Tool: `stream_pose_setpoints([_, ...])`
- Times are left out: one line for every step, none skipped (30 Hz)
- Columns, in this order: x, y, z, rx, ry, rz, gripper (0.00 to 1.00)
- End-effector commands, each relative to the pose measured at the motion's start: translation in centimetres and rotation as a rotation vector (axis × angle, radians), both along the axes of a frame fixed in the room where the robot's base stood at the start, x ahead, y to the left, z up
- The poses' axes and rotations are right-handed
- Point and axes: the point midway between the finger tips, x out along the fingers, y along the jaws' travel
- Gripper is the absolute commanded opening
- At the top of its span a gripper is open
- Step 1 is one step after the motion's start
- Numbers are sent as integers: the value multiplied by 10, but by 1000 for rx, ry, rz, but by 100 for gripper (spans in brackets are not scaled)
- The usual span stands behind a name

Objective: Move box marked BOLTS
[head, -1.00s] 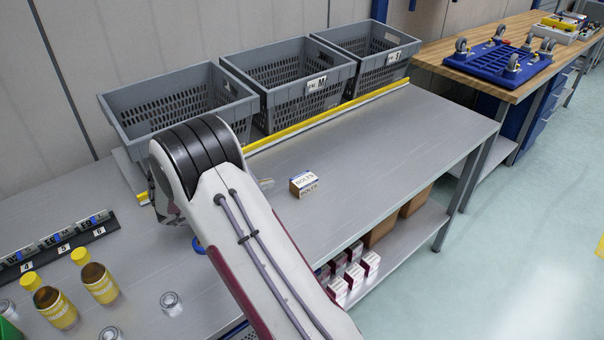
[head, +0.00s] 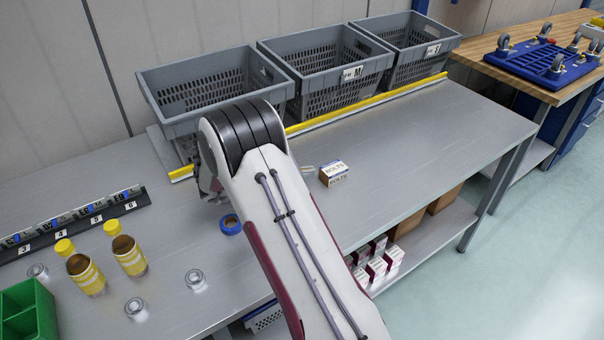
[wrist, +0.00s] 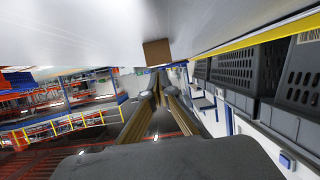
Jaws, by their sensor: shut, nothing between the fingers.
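The small box marked BOLTS (head: 334,174), white-topped with a brown side, stands on the grey bench to the right of my arm in the head view. In the wrist view a plain brown box face (wrist: 157,52), likely the same box, shows just beyond my fingertips. My gripper (wrist: 152,92) is shut and empty, apart from the box. In the head view my arm link hides most of the gripper; only a small grey piece shows just left of the box.
Three grey crates (head: 215,118) stand along the back behind a yellow-edged rail (head: 370,102). The bench right of the box is clear.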

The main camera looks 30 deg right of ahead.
Motion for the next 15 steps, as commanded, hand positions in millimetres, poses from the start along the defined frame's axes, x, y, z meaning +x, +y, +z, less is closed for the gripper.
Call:
stream_pose_setpoints([0, -7, 0, 0, 0, -2, 0])
stream_pose_setpoints([-1, -12, 0, 0, 0, -3, 0])
stream_pose_setpoints([-1, -17, 0, 0, -1, -4, 0])
stream_pose_setpoints([-1, -21, 0, 0, 0, -3, 0])
stream_pose_setpoints([-1, -25, 0, 0, 0, -3, 0])
stream_pose_setpoints([-1, -31, 0, 0, 0, -3, 0])
stream_pose_setpoints([-1, -35, 0, 0, 0, -3, 0])
stream_pose_setpoints([-1, -39, 0, 0, 0, -3, 0])
stream_pose_setpoints([-1, -44, 0, 0, 0, -3, 0])
stream_pose_setpoints([-1, -49, 0, -1, 0, -3, 0])
stream_pose_setpoints([-1, -53, 0, -1, 0, -3, 0])
stream_pose_setpoints([0, -58, 0, 0, 0, -2, 0])
stream_pose_setpoints([-1, -62, 0, 0, 0, -3, 0])
stream_pose_setpoints([-1, -66, 0, 0, 0, -3, 0])
stream_pose_setpoints([-1, -72, 0, 0, 0, -2, 0])
